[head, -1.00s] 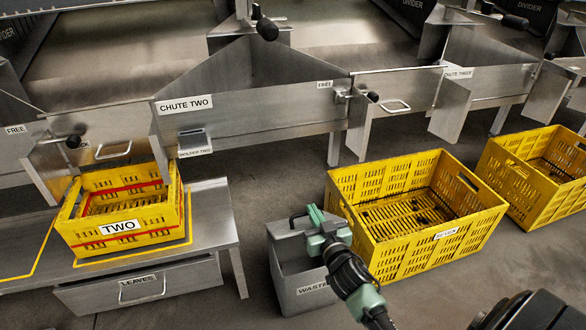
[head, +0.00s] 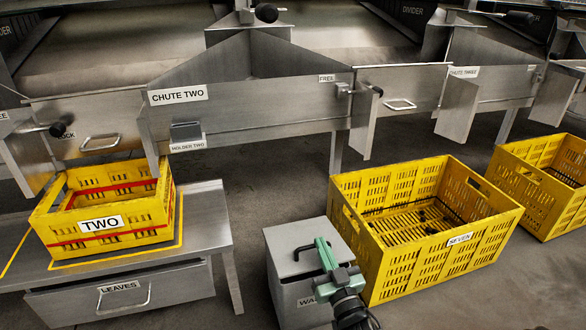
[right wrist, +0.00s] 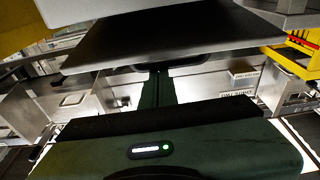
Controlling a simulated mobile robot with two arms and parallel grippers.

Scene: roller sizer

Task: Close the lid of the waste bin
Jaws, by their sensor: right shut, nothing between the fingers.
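The grey metal waste bin (head: 303,300) stands on the floor between the bench and crate SEVEN, its label partly hidden by my right arm. Its grey lid (head: 283,240) lies down over the top in the head view, with no opening visible; I cannot tell whether a small gap is left. The black lid handle (head: 303,249) sits on top of it. My right gripper (head: 324,248), green, is shut and empty, over the right part of the lid beside the handle; contact is unclear. The gripper also shows in the right wrist view (right wrist: 157,90). My left gripper is out of view.
Yellow crate SEVEN (head: 462,240) stands close to the right of the bin. On the left is a metal bench (head: 208,215) with yellow crate TWO (head: 110,238) on it and a LEAVES drawer (head: 120,297) below. Chute two (head: 250,112) is behind.

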